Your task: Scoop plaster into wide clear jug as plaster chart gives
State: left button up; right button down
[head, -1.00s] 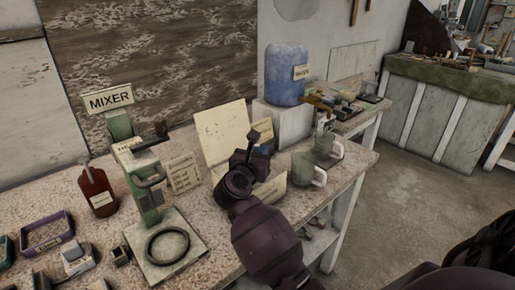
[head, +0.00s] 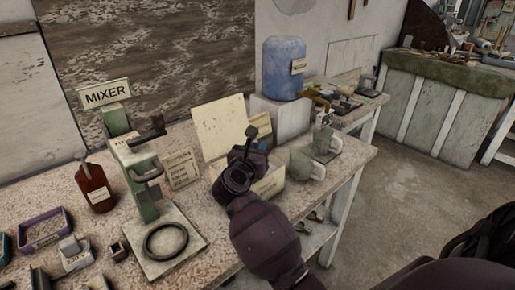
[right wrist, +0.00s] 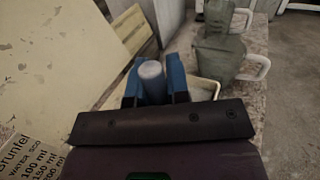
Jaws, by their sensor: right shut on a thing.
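My right gripper (head: 250,140) is over the bench, in front of the raised cream board (head: 221,127). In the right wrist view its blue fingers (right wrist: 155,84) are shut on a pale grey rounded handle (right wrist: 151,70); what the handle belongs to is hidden. Two greenish clear jugs with pale handles stand to the right: a nearer, wider one (head: 302,163) and a farther one (head: 324,141). A chart card (head: 181,170) with lines of ml amounts stands left of the gripper. My left gripper is not visible.
The mixer stand (head: 146,190) is left of the gripper, with a red-brown bottle (head: 94,188) beside it. A blue water container (head: 284,68) is on a white block at the back. Small trays and blocks fill the front left; the bench's right edge is close to the jugs.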

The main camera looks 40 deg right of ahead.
jog(key=shift+r+p, duration=0.75)
jog(key=shift+r, duration=0.55)
notch_tip(320, 180, up, 7)
jog(key=p, duration=0.5)
jog(key=shift+r, duration=0.2)
